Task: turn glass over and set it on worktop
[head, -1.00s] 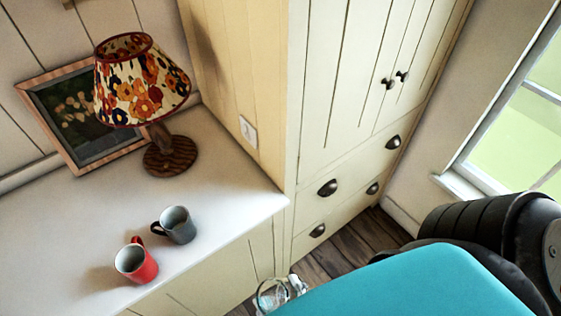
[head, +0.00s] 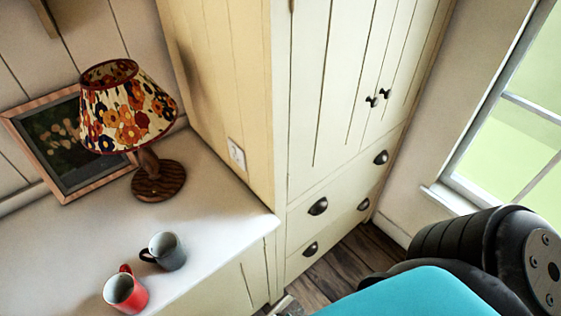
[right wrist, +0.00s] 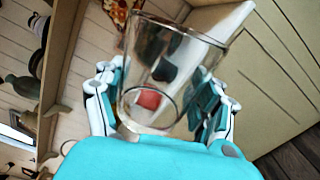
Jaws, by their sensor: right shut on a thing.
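A clear glass (right wrist: 178,72) is held between the fingers of my right gripper (right wrist: 158,90) in the right wrist view. Its wider end points away from the wrist; I cannot tell for sure which end is the mouth. The pale worktop (head: 60,235) fills the lower left of the head view, and a bit of it shows behind the glass in the right wrist view (right wrist: 215,17). In the head view the glass is not clearly visible; my turquoise right arm hides much of the lower right. My left gripper is not in view.
A red mug (head: 125,293) and a grey mug (head: 168,251) stand close together near the worktop's front edge. A lamp (head: 128,108) with a floral shade and a framed picture (head: 55,140) are behind. A tall cream cupboard (head: 335,110) bounds the worktop's right end.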

